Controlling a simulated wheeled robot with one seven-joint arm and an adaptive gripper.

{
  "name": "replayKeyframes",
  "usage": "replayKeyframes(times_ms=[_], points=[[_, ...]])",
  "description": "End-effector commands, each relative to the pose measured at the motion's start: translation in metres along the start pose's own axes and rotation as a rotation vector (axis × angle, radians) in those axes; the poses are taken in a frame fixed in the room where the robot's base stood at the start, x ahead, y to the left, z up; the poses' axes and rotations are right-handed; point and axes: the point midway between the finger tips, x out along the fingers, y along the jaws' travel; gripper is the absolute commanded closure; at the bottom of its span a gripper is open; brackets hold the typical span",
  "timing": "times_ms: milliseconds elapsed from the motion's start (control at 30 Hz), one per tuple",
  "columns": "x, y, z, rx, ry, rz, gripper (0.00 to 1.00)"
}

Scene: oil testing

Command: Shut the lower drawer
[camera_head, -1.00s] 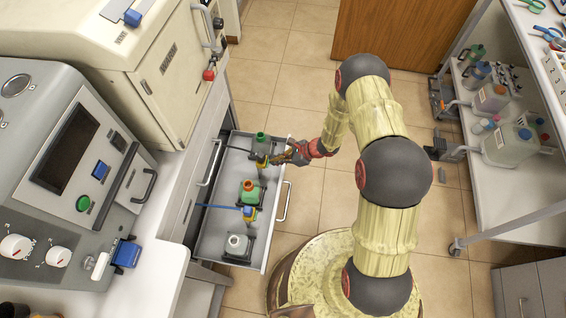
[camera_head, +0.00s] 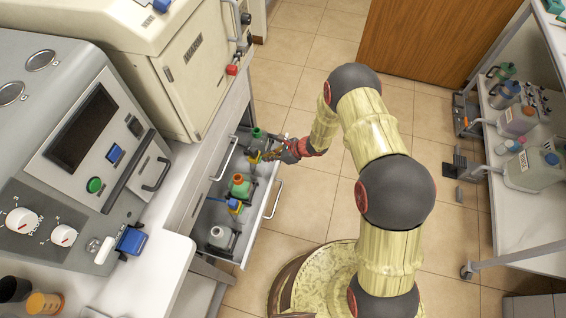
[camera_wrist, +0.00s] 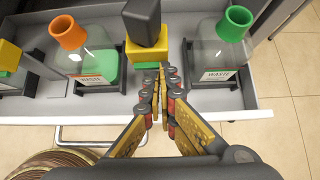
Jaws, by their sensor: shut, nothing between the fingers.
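The lower drawer (camera_head: 262,222) stands partly open under the white bench, with a bar handle (camera_head: 273,200) on its front. In the wrist view its front panel (camera_wrist: 215,105) runs across below the bottles, and part of the handle (camera_wrist: 75,140) shows. My gripper (camera_head: 265,155) is at the drawer's far end in the head view. It is shut and empty. In the wrist view its fingertips (camera_wrist: 160,78) reach over the front panel's top edge, close to a black and yellow piece (camera_wrist: 145,30). I cannot tell whether they touch the drawer.
Waste bottles with orange (camera_wrist: 68,32) and green (camera_wrist: 236,20) caps stand in the drawer. A shut drawer (camera_head: 225,162) is above it. A testing machine (camera_head: 75,140) sits on the bench. A shelf cart (camera_head: 515,205) stands at right. Tiled floor (camera_head: 300,195) lies free before the drawer.

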Motion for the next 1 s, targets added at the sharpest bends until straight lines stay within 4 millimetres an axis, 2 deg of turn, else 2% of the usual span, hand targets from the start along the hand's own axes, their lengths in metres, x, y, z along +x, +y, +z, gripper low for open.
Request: replayKeyframes(times_ms=[33,200,433,700,1000], points=[[0.013,0.001,0.009,-0.006,-0.001,0.003,1.00],[0.042,0.001,0.039,-0.005,-0.001,0.001,1.00],[0.072,0.001,0.069,-0.002,0.000,0.001,1.00],[0.088,0.000,0.087,0.000,0.000,0.000,1.00],[0.090,-0.001,0.090,0.001,0.001,-0.001,1.00]])
